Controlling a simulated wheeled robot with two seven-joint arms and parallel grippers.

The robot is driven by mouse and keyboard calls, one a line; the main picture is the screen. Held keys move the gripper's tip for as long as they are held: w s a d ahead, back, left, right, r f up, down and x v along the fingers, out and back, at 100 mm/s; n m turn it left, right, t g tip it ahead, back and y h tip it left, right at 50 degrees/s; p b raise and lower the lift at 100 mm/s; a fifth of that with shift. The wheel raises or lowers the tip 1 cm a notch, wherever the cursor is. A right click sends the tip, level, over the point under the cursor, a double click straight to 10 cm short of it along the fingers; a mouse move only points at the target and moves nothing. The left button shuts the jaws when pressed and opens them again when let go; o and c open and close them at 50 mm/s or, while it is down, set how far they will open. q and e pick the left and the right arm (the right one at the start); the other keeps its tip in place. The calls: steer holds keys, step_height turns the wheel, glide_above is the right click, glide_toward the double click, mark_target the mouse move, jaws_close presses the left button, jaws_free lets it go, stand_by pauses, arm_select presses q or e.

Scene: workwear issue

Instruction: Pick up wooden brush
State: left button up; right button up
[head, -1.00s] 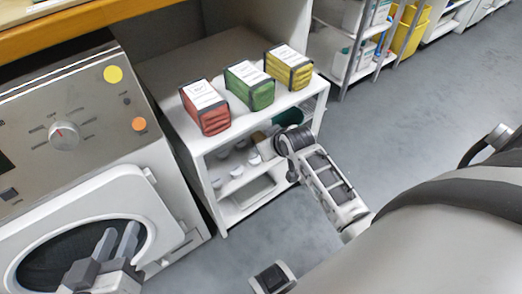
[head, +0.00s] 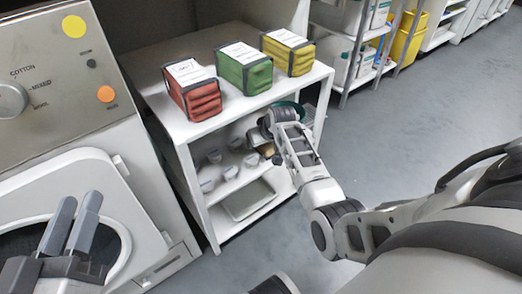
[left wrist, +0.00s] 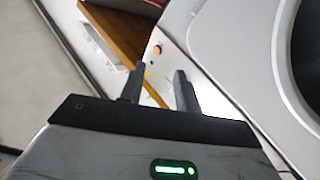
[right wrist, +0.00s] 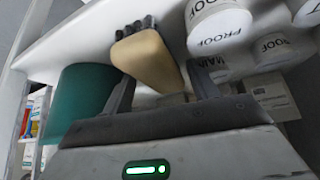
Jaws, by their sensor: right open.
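The wooden brush (right wrist: 148,62) shows in the right wrist view as a tan block with dark bristles at its far end. It lies on a white shelf inside the small cabinet. My right gripper (right wrist: 162,86) is open, with the brush ahead of and partly between its fingers; I cannot tell whether they touch. In the head view my right arm reaches into the cabinet, and its hand largely hides the brush. My left gripper (head: 72,222) is open and empty in front of the washing machine; its fingers also show in the left wrist view (left wrist: 159,85).
White cups (right wrist: 218,22) with lettering stand close right of the brush, and a green container (right wrist: 78,100) stands left. The white cabinet (head: 215,130) carries red, green and yellow bundles on top. A tray (head: 247,203) lies on its lower shelf. Floor at right is clear.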

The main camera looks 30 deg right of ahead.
mark_target(270, 145)
steer(key=shift+w+f, duration=0.3)
steer(key=shift+f, duration=0.05)
arm_select(q)
steer(key=shift+w+a+r+m+t, duration=0.15)
steer(key=shift+w+r+m+t, duration=0.1)
steer(key=shift+r+m+t, duration=0.45)
arm_select(e)
steer(key=c, duration=0.9)
arm_select(q)
steer(key=shift+r, duration=0.15)
arm_select(e)
steer(key=shift+r, duration=0.1)
